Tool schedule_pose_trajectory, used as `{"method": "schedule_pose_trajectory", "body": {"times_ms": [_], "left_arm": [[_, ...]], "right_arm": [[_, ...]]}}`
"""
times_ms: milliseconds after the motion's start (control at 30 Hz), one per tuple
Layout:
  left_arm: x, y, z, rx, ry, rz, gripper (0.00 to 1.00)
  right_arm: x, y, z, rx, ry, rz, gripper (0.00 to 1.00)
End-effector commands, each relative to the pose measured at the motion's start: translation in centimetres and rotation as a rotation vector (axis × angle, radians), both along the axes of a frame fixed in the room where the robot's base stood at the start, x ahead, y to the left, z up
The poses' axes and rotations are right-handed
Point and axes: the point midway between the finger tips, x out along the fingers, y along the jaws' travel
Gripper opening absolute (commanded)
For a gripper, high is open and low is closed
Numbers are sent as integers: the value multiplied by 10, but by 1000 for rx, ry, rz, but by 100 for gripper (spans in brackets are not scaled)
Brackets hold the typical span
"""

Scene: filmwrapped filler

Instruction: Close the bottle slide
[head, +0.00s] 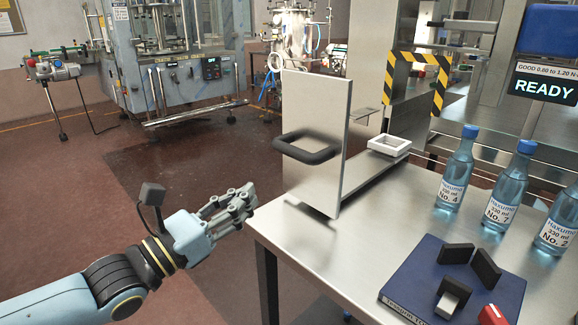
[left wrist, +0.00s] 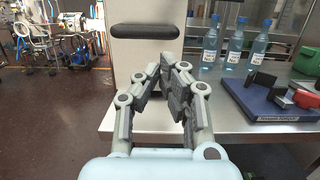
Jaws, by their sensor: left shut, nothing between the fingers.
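The bottle slide has an upright steel front plate (head: 352,118) with a black bar handle (head: 308,148). It stands out at the left end of the steel table, with a rail behind it running back towards a yellow-and-black striped opening (head: 438,62). A white square holder (head: 390,145) sits on the rail and looks empty. My left gripper (head: 248,200) is shut and empty, left of and lower than the handle and apart from it. In the left wrist view the fingers (left wrist: 170,76) point towards the front plate (left wrist: 144,58), below the handle (left wrist: 144,31).
Blue bottles No. 4 (head: 455,175), No. 7 (head: 507,190) and No. 2 (head: 560,225) stand on the steel table (head: 345,250). A dark blue tray (head: 415,292) with black blocks lies at the front. A READY display (head: 542,85) hangs at right. Open floor lies left.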

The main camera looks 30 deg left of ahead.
Motion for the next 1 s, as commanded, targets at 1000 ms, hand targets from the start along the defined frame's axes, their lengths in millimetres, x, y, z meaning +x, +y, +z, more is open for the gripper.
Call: {"method": "schedule_pose_trajectory", "body": {"times_ms": [1000], "left_arm": [[108,-24,20,-3,2,1,0]], "right_arm": [[1,0,13,0,-2,0,52]]}}
